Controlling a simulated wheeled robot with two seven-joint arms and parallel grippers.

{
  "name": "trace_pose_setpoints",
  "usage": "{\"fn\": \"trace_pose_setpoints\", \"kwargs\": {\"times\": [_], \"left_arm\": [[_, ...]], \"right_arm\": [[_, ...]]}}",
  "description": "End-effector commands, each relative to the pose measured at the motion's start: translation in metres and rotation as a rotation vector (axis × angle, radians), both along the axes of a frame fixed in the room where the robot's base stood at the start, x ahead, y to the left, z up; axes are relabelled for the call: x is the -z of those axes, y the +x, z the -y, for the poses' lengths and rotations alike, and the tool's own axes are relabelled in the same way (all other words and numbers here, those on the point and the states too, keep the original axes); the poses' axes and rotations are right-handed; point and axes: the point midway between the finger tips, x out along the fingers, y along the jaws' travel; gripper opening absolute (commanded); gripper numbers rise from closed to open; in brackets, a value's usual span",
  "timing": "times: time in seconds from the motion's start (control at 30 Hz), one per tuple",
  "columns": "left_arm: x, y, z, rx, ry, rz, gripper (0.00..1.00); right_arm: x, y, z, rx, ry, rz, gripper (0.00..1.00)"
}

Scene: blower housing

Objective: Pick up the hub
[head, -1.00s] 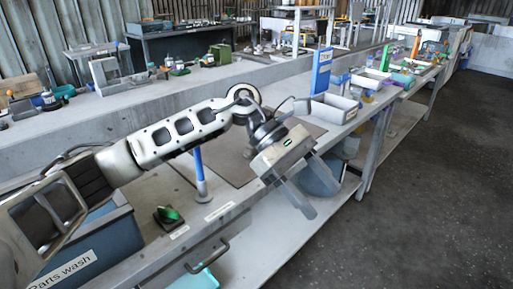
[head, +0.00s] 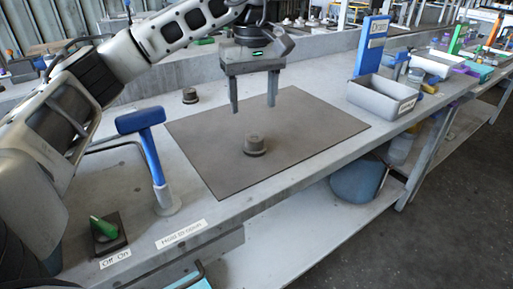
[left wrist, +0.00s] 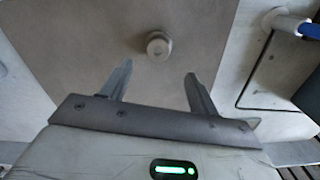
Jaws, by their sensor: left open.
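The hub appears to be the small grey-brown stepped cylinder (head: 254,145) standing upright on the dark mat (head: 316,135). It also shows in the left wrist view (left wrist: 158,46), just beyond the fingertips and roughly centred between them. My left gripper (head: 253,107) is open and empty, with its fingers pointing down above the mat. Its fingertips are apart from the hub. The open fingers also show in the left wrist view (left wrist: 158,68). My right gripper is not in view.
A similar small round part (head: 190,96) sits behind the mat. A blue T-shaped handle (head: 141,121) stands left of the mat, near a green switch (head: 104,228). A grey bin (head: 381,98) and a blue upright sign (head: 372,47) stand to the right. The mat around the hub is clear.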

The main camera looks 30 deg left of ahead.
Motion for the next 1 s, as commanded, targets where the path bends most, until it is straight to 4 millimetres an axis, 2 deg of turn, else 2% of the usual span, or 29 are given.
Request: {"fn": "trace_pose_setpoints", "kwargs": {"times": [0.1,0.37,0.7,0.97,1.0], "left_arm": [[0.023,-0.001,-0.001,-0.001,0.001,-0.003,0.61],[0.043,0.000,0.000,-0.001,0.000,0.000,0.61],[0.087,0.001,0.001,-0.001,-0.001,0.001,0.61],[0.092,0.001,0.001,-0.001,-0.001,0.001,0.61],[0.092,0.001,0.001,-0.001,-0.001,0.000,0.58]], "right_arm": [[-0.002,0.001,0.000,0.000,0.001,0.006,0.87],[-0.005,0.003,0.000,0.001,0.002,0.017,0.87],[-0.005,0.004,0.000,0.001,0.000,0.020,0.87],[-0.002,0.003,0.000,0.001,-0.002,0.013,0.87],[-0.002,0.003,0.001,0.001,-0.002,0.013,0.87]]}}
